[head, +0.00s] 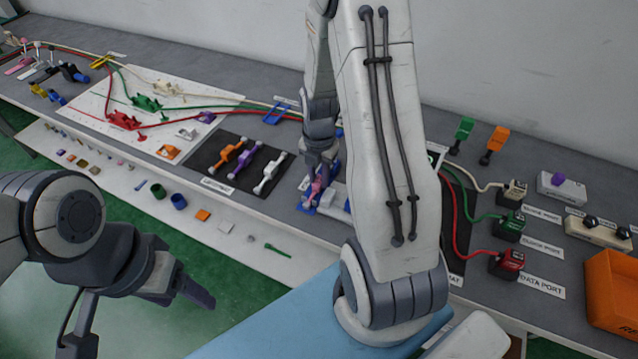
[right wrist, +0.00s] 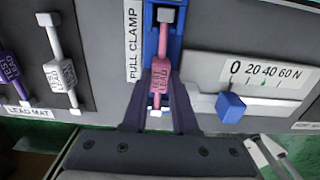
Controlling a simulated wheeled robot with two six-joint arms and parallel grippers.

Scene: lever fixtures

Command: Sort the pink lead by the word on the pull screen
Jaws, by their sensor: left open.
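The pink lead (right wrist: 160,75) lies lengthwise in a blue clamp (right wrist: 172,45) beside a label reading PULL CLAMP; its pink body also shows in the head view (head: 313,190). Its printed text is too small to read. My right gripper (right wrist: 158,92) has its two dark fingers closed in on both sides of the pink body. A scale marked 0 20 40 60 N (right wrist: 268,77) stands to the right, with a blue block (right wrist: 230,107) below its 0. No word on a pull screen is readable. My left gripper (head: 138,315) is open and empty over the front left floor.
Orange (head: 230,157), purple (head: 248,160) and white (head: 269,172) leads lie on a black mat left of my right gripper. Red, green and white cables run to ports at the right. An orange bin (head: 612,295) stands at the right edge. My right arm hides the middle of the bench.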

